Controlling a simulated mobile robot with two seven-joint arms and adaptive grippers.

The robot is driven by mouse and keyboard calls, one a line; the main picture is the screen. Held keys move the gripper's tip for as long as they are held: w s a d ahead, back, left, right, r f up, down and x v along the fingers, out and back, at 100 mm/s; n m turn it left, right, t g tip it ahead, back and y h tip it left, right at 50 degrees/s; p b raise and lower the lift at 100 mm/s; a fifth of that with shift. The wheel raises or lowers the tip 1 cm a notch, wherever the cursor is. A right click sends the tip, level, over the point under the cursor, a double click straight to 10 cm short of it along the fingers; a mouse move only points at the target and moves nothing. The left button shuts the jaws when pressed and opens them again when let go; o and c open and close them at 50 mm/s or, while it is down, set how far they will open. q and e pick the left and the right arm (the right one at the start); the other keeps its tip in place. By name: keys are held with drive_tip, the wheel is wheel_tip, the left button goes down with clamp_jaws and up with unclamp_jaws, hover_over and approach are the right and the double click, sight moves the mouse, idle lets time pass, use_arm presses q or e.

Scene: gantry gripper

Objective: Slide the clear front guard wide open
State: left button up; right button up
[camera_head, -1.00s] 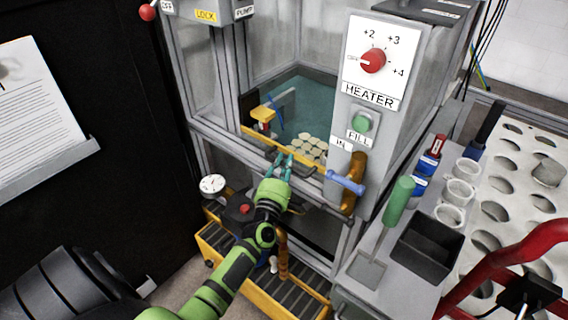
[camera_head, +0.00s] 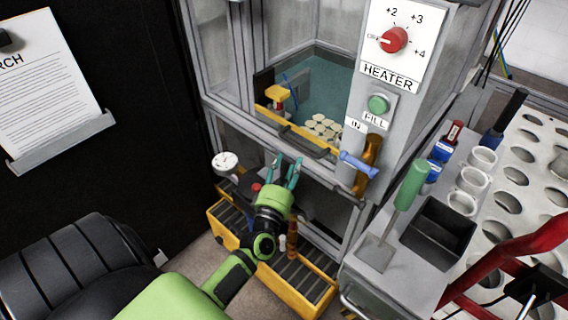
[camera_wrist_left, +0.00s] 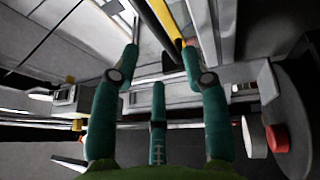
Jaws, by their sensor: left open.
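The clear front guard is hard to make out. A yellow-edged lower rail (camera_head: 300,131) with a dark bar handle (camera_head: 305,144) crosses the front of the machine, below the view into the tank. My left gripper (camera_head: 287,163), green with teal fingers, is open and empty just below and in front of that bar; I cannot tell if it touches. In the left wrist view the teal fingers (camera_wrist_left: 160,62) are spread, with a yellow and black edge (camera_wrist_left: 166,25) passing beyond and between the upper ones. My right gripper is not in view.
The heater panel (camera_head: 393,62) and an orange-brown handle with a blue lever (camera_head: 359,165) stand right of the opening. A gauge (camera_head: 226,162) is at left. A yellow slatted tray (camera_head: 285,278) lies below. A grey bench with a black bin (camera_head: 438,240) is at right.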

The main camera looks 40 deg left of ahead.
use_arm(q)
drive_tip(key=v, duration=0.4)
drive_tip(key=shift+s, duration=0.15)
drive_tip(key=shift+d+f, duration=0.1)
